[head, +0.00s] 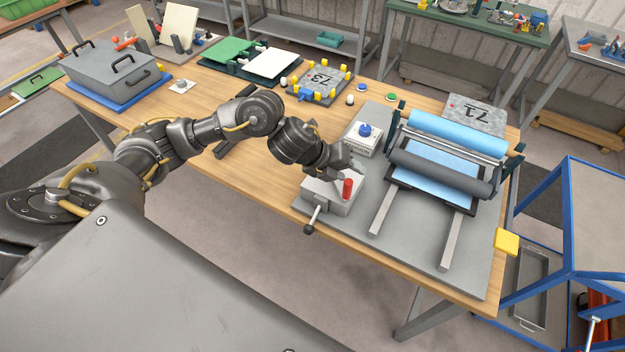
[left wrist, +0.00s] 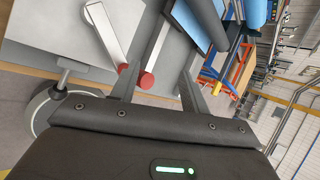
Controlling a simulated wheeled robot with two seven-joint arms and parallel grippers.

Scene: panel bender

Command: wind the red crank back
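The red crank handle (head: 348,188) stands upright on a grey box (head: 322,196) near the front edge of the table. My left gripper (head: 344,172) is right at the handle, just behind it in the head view. In the left wrist view my left gripper's fingers (left wrist: 165,88) are spread apart. The red handle shows there (left wrist: 147,80) beside the left-hand finger, which seems to cover its middle. The crank's silver arm (left wrist: 106,35) runs up from it. I cannot tell whether finger and handle touch. My right gripper is in neither view.
A side lever with a dark knob (head: 309,229) sticks out from the box. A box with a blue button (head: 363,137) sits behind. A yellow block (head: 507,242) is at the table's right edge.

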